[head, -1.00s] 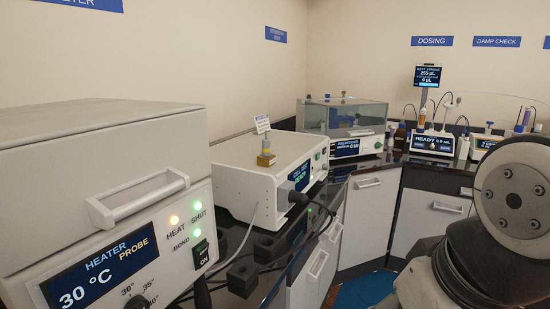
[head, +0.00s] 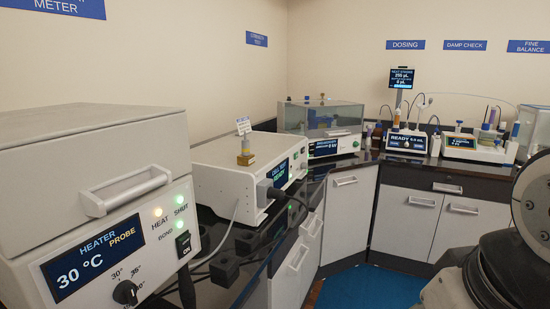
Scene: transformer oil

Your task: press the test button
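No button can be read as "test" at this size. A white box unit (head: 240,178) with a dark screen, seemingly reading "READY" in green, stands on the dark counter in the middle. A dark round part juts from its front, and small controls sit at the front's right end. Behind it is a tester with a clear-lidded chamber (head: 325,117), a blue-lit screen (head: 324,147) and a small green spot on its front. My gripper is out of view; only parts of my arm show at the right edge.
A large heater (head: 100,200) reading 30 °C fills the left, its lid down. A small amber-and-white item with a tag (head: 245,152) stands on the white unit. A dosing station (head: 407,140) is at the back right. Open floor (head: 355,290) lies before the cabinets.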

